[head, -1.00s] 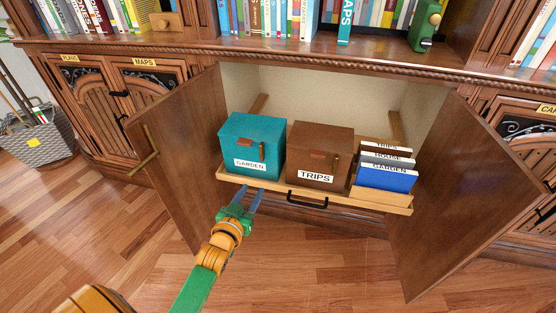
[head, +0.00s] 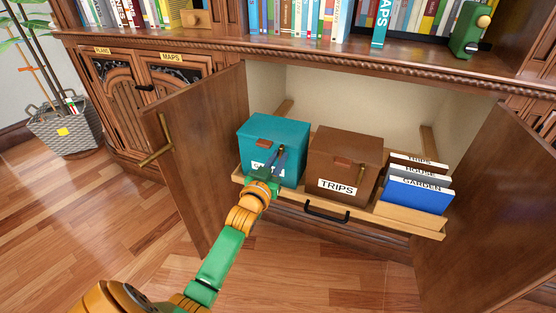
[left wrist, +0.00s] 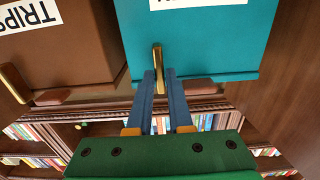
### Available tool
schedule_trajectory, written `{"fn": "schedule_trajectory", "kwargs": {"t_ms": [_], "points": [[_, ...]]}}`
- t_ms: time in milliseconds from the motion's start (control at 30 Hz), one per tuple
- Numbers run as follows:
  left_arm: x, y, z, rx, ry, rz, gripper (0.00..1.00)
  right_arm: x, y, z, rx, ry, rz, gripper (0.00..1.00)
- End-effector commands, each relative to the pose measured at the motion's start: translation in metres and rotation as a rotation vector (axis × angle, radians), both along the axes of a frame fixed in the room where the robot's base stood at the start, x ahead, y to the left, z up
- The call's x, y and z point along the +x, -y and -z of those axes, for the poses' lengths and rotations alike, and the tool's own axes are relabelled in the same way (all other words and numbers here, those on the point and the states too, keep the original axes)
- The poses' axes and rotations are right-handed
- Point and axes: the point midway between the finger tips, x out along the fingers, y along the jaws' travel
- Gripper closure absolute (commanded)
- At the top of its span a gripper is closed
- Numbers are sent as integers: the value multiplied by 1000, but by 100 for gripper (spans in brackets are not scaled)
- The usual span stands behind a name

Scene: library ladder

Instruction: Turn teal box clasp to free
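The teal box (head: 288,129) stands at the left of the pull-out shelf, lid down. Its white label is partly hidden by my left gripper (head: 279,153). In the left wrist view the teal box (left wrist: 205,35) fills the upper right, with its brass clasp (left wrist: 157,62) upright in the picture. The blue fingers of my left gripper (left wrist: 160,76) are parted, one on each side of the clasp. I cannot tell whether they touch it. My right gripper is not in view.
A brown TRIPS box (head: 345,158) stands just right of the teal box, with its own clasp. Blue and grey files (head: 414,192) are farther right. The shelf (head: 410,225) has a black handle (head: 326,211). Open cabinet doors (head: 205,155) flank it on both sides.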

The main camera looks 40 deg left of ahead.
Motion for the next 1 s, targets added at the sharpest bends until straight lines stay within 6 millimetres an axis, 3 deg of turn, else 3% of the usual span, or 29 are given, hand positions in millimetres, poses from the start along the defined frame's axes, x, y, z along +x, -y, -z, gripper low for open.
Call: {"fn": "schedule_trajectory", "kwargs": {"t_ms": [567, 1000], "points": [[0, 2, -1, 76, -20, 0, 100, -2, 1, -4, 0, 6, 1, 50], [2, 9, 1, 444, -108, 1, 100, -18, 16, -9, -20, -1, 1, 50]]}}
